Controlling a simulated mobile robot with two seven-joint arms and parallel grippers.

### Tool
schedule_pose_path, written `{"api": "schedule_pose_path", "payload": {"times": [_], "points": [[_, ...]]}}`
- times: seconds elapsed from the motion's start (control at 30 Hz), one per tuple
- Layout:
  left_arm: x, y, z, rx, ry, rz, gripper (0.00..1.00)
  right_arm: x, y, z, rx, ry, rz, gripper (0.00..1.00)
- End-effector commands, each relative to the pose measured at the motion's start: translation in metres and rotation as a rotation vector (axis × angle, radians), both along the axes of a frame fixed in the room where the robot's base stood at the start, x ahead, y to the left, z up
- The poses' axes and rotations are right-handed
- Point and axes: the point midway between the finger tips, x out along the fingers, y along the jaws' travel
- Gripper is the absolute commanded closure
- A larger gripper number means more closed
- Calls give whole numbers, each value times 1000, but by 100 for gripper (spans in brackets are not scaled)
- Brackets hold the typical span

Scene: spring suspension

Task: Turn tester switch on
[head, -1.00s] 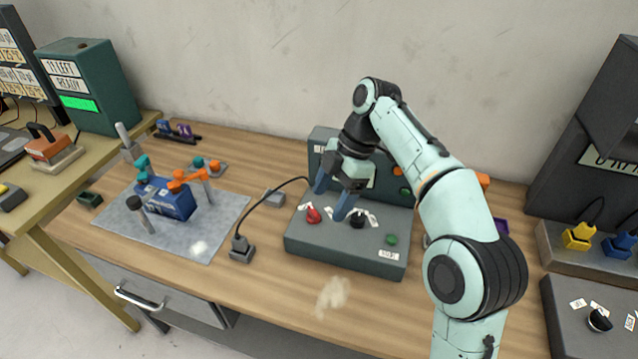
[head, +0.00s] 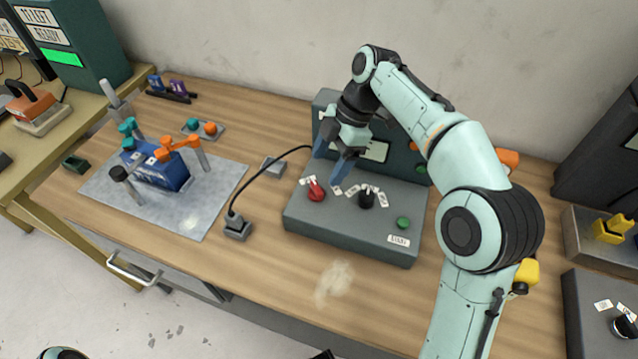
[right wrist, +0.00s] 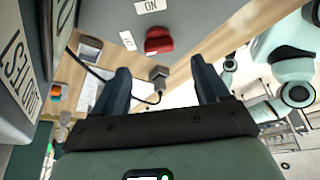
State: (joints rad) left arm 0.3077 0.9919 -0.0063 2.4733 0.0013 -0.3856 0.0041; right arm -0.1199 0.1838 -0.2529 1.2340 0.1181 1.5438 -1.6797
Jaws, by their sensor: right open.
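The tester is a dark grey box (head: 350,235) on the wooden bench in the head view. It carries a red knob (head: 316,190) at left, a black knob (head: 367,198) and a green button (head: 403,223). Small white labels stand by the knobs. My right gripper (head: 328,169) is open and empty just above and behind the red knob, apart from it. In the right wrist view the red knob (right wrist: 158,40) lies ahead between the spread fingers (right wrist: 160,68), with an ON label (right wrist: 151,5) nearby. I cannot tell which label the knob points to. My left gripper is not seen.
A black cable runs from behind the tester to a grey plug block (head: 237,228) at left. A blue part in orange and teal clamps (head: 160,170) stands on a grey mat (head: 205,215). A taller green-grey panel rises behind the tester. The bench front is clear.

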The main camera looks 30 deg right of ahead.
Motion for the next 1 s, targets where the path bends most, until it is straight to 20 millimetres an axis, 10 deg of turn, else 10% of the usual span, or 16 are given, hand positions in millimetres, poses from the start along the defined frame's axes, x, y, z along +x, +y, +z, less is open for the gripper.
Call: {"api": "schedule_pose_path", "payload": {"times": [0.3,0.73,0.93,1.0], "points": [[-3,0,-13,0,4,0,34,1,21,-51,0,1,0,26],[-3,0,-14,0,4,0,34,2,25,-60,-1,-1,0,26],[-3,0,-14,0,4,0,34,2,25,-60,-1,0,-1,82],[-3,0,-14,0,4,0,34,2,25,-60,-1,0,-1,82]]}}
